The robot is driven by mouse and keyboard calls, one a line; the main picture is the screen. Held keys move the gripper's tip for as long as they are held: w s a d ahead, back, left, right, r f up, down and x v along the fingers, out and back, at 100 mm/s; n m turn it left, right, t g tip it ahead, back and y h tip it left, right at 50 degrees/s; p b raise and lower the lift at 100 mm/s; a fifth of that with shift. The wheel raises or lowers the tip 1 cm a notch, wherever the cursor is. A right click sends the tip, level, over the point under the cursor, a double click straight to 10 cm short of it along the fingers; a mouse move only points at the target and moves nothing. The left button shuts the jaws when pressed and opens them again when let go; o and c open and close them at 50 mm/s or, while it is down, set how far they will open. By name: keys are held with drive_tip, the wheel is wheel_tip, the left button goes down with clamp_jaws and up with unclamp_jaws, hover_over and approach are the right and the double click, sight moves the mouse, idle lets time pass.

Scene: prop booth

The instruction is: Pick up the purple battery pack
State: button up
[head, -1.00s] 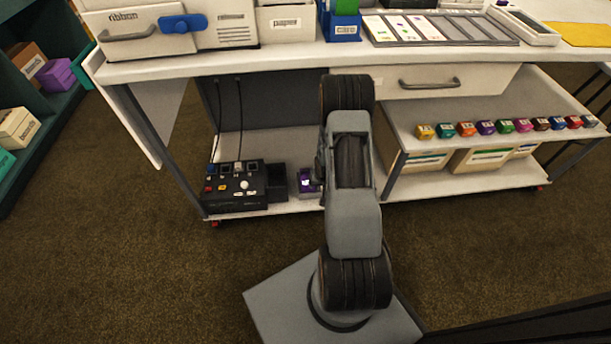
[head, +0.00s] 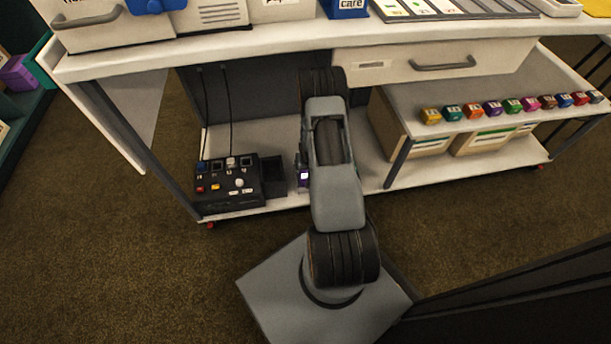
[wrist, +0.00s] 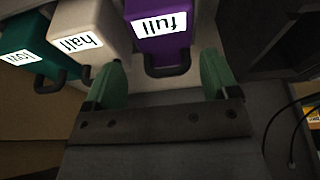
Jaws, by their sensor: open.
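The purple battery pack (wrist: 158,48), labelled "full", shows upside down at the top of the wrist view, with a dark handle at its near end. My gripper (wrist: 161,62) is open, its green fingers on either side of the handle end with gaps; I cannot tell how deep they reach. A white pack (wrist: 88,35) labelled "half" and a teal pack (wrist: 30,55) stand to the left, the white one close to the left finger. In the head view my arm hides the gripper; a purple item (head: 303,180) on the lower shelf shows partly beside it.
A black button box (head: 230,190) with hanging cables sits on the lower shelf, left of my arm. Several coloured cubes (head: 514,105) line the right shelf. The white tabletop (head: 280,43) and a drawer (head: 430,72) overhang the lower shelf. Carpet is clear in front.

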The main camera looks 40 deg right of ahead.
drive_tip(key=shift+w+b+x, duration=0.2)
drive_tip(key=shift+b+x, duration=1.15)
drive_tip(key=shift+x, duration=1.35)
drive_tip(key=shift+a, duration=0.15)
drive_tip(key=shift+r, duration=0.1)
drive_tip(key=c, duration=1.2)
wheel_tip(320, 180, up, 4)
drive_tip(key=p, duration=0.2)
drive_tip(key=shift+p, duration=0.4)
drive_tip(key=s+a+r+p, duration=0.1)
drive_tip(key=s+a+r, duration=0.1)
drive_tip(key=s+r, duration=0.1)
drive_tip(key=s+a+r+p, duration=0.1)
drive_tip(key=s+r, duration=0.2)
drive_tip(key=s, duration=0.2)
drive_tip(key=s+a+r+p, duration=0.1)
drive_tip(key=s+a+r, duration=0.1)
drive_tip(key=s+r, duration=0.1)
drive_tip(key=shift+s+a, duration=0.4)
drive_tip(key=shift+s, duration=0.4)
